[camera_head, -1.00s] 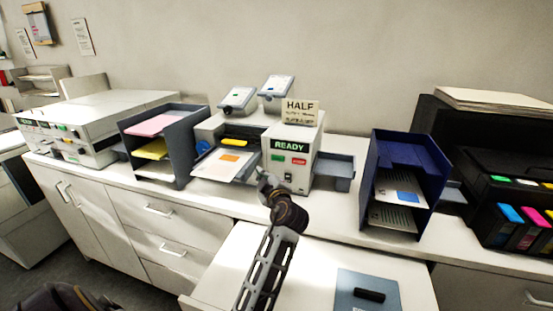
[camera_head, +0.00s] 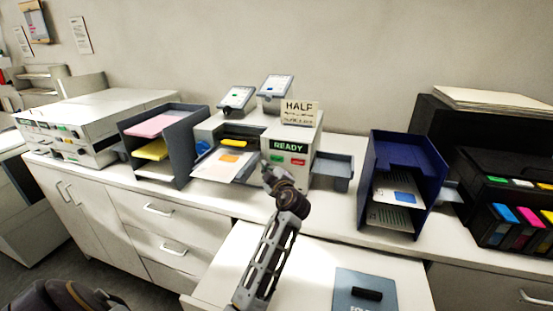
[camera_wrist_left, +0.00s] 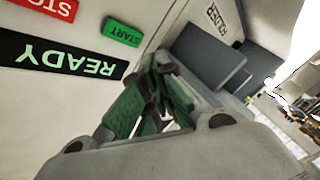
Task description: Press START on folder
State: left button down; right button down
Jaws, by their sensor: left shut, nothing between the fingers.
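The folder is a white machine (camera_head: 305,145) on the counter with a lit READY display (camera_head: 289,146), also large in the left wrist view (camera_wrist_left: 62,54). Below the display are a green START button (camera_head: 277,158) and a red STOP button (camera_head: 299,162). In the left wrist view the START button (camera_wrist_left: 122,32) is fully visible, and STOP (camera_wrist_left: 50,8) is cut by the edge. My left gripper (camera_head: 266,167) is shut and empty, close to the panel just below and left of START. Its fingers (camera_wrist_left: 152,75) look apart from the button. My right gripper is not in view.
A sheet feed tray (camera_head: 225,165) lies left of the panel, and a grey side tray (camera_head: 332,170) sticks out right. A dark paper rack (camera_head: 180,130) and a blue rack (camera_head: 408,165) flank the machine. A HALF sign (camera_head: 300,112) stands on top.

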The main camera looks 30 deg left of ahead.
aim_at(277, 159)
pick_arm(q)
jog(key=shift+w+a+b, duration=0.25)
jog(key=shift+w+b, duration=0.25)
jog(key=shift+w, duration=0.4)
jog(key=shift+w+a+b, duration=0.2)
jog(key=shift+w+b, duration=0.25)
jog(key=shift+w, duration=0.4)
dwell(0.4)
jog(key=shift+w+a+b, duration=0.1)
jog(key=shift+w+b, duration=0.3)
jog(key=shift+b, duration=0.35)
jog(key=shift+w, duration=0.15)
dwell(0.5)
